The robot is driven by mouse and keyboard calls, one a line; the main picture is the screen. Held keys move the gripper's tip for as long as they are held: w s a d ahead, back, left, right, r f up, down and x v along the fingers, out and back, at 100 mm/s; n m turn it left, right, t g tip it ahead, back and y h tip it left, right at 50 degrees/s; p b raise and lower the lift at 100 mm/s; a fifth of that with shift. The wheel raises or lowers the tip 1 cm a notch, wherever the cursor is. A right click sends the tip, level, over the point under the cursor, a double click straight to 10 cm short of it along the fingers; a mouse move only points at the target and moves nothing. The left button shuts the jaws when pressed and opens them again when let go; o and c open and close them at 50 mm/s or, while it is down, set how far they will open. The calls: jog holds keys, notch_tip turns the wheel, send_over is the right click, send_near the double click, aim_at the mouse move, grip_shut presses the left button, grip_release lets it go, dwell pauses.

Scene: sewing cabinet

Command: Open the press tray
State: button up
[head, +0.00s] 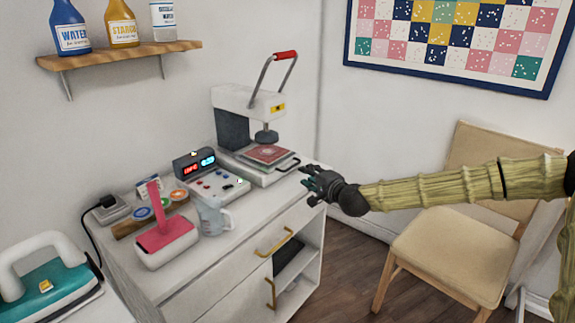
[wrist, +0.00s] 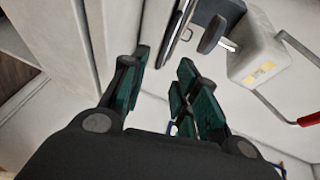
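The press (head: 235,102) is white and grey with a red-gripped lever, and stands at the back of the cabinet. Its white tray (head: 262,178) sits low at its front with a dark handle (head: 289,164) and a red patterned piece (head: 269,154) on top. My gripper (head: 308,184) is just right of the tray handle, apart from it in the head view, with fingers spread. In the wrist view the fingers (wrist: 163,68) are open with nothing between them. The press (wrist: 258,58) shows at upper right there, with the tray edge (wrist: 178,30) beyond the fingers.
A control box (head: 210,178), a jug (head: 212,216) and a pink-topped white item (head: 166,241) stand on the white cabinet (head: 240,255). An iron (head: 45,272) is at lower left. A wooden chair (head: 455,235) stands on the right. Floor shows between cabinet and chair.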

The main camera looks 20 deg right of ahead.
aim_at(293, 166)
jog(key=x, duration=0.9)
jog(key=shift+w+a, duration=0.35)
jog(key=shift+w, duration=0.35)
grip_shut()
jog(key=shift+s, duration=0.1)
